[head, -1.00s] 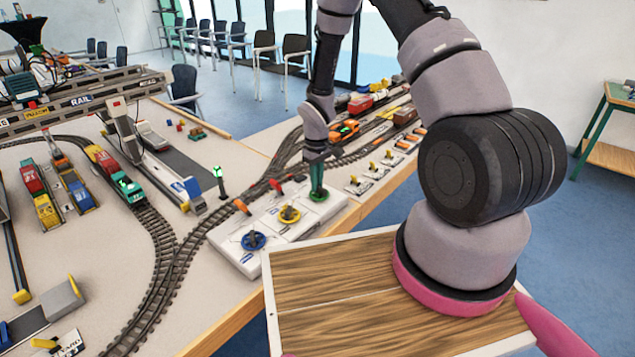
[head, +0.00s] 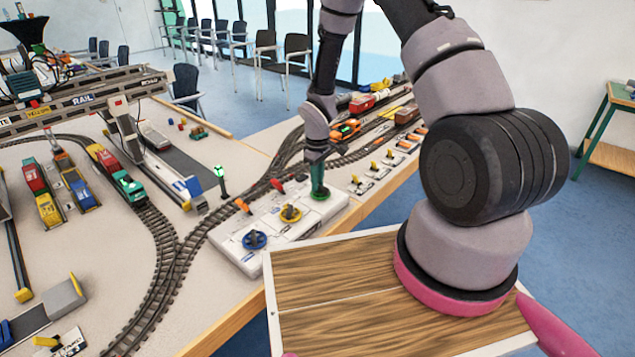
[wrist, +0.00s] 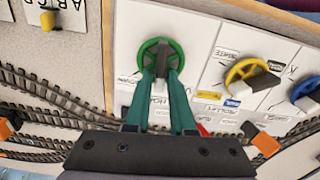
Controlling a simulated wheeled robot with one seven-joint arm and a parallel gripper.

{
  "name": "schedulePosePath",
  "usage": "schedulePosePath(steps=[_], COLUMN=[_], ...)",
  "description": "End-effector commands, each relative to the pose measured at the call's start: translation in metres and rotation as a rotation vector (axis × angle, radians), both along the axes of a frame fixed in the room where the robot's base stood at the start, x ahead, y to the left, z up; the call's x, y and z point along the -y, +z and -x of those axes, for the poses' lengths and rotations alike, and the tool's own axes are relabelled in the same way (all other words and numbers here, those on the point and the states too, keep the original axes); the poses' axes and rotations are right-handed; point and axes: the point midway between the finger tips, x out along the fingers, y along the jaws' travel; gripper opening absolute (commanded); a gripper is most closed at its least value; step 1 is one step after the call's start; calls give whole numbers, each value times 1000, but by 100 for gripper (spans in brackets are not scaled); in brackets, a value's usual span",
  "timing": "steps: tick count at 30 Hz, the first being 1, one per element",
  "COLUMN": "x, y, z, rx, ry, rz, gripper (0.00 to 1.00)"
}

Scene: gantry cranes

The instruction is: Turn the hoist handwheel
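A white control panel (head: 285,235) on the near table edge carries a blue handwheel (head: 254,239), a yellow handwheel (head: 291,213) and a green handwheel (head: 319,194). In the wrist view the green handwheel (wrist: 147,48) has a dark grey grip bar across it, and a partly hidden label beside it seems to start with "HO". My gripper (wrist: 162,76) points down onto this wheel, its green fingers on either side of the bar, seemingly closed on it. In the head view my gripper (head: 319,190) partly hides the wheel.
The model gantry crane (head: 75,98) stands at the left over tracks and coloured vehicles. Small levers (wrist: 265,142) and the yellow handwheel (wrist: 240,72) sit near my fingers. A green signal post (head: 221,182) stands left of the panel.

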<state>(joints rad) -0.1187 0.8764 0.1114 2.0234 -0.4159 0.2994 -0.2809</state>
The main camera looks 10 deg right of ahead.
Motion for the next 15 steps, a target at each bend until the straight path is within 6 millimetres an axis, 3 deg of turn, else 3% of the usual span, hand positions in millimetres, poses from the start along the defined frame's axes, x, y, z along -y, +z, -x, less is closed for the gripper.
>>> schedulePosePath(steps=[11, 15], x=[0, 0], y=[1, 14], z=[0, -1], rx=[0, 3], ry=[-1, 0], rz=[0, -1], gripper=[45, 45])
